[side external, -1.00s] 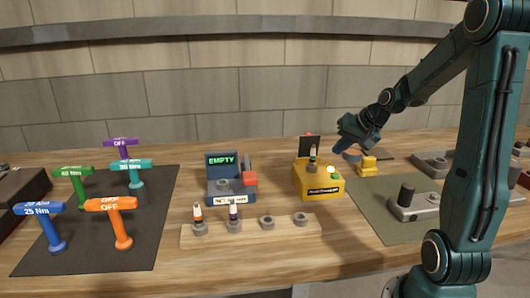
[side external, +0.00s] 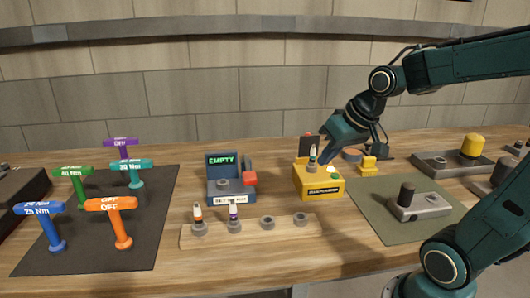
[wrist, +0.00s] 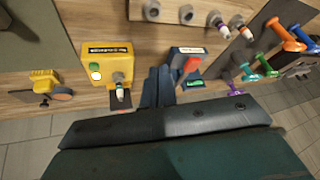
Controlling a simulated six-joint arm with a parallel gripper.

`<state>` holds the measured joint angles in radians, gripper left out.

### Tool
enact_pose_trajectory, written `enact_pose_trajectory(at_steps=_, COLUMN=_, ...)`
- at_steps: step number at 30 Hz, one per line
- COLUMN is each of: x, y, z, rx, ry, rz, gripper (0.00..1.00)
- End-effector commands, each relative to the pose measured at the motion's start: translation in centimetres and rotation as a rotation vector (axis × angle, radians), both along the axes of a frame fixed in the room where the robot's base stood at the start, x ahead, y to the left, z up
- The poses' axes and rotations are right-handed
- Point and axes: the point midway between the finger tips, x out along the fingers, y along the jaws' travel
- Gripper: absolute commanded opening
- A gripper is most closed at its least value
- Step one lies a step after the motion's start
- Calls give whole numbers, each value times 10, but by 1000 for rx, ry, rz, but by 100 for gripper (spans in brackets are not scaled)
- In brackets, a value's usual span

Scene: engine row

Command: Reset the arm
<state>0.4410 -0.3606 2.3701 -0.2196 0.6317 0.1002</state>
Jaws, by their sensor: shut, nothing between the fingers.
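My gripper (side external: 326,158) hangs behind the yellow box (side external: 318,182), its fingertips pointing down and to the left, apart from the table. In the wrist view my gripper (wrist: 158,88) is shut and empty, its fingers between the yellow box (wrist: 108,62) and the blue-grey machine (wrist: 186,58). A small bottle (side external: 312,155) stands on the yellow box, close to the fingers in the side view. Whether they touch cannot be told there, but the wrist view shows them apart.
The machine reading EMPTY (side external: 222,190) stands left of the box. A wooden rack (side external: 250,232) with two bottles lies in front. Several coloured torque tools stand on a dark mat (side external: 95,255). A green mat (side external: 385,225) holds a grey block (side external: 420,207) at right.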

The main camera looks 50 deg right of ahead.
Motion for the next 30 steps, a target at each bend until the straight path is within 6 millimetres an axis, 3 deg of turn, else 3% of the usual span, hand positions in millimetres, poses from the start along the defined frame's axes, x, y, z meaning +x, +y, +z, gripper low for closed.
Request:
enact_pose_trajectory(at_steps=6, x=-40, y=45, z=10, rx=-72, ry=15, rz=154, gripper=0)
enact_pose_trajectory(at_steps=15, x=-88, y=74, z=12, rx=-129, ry=27, rz=301, gripper=0)
enact_pose_trajectory(at_steps=21, x=-100, y=78, z=11, rx=-139, ry=31, rz=331, gripper=0)
enact_pose_trajectory(at_steps=30, x=-100, y=78, z=11, rx=-138, ry=32, rz=331, gripper=0)
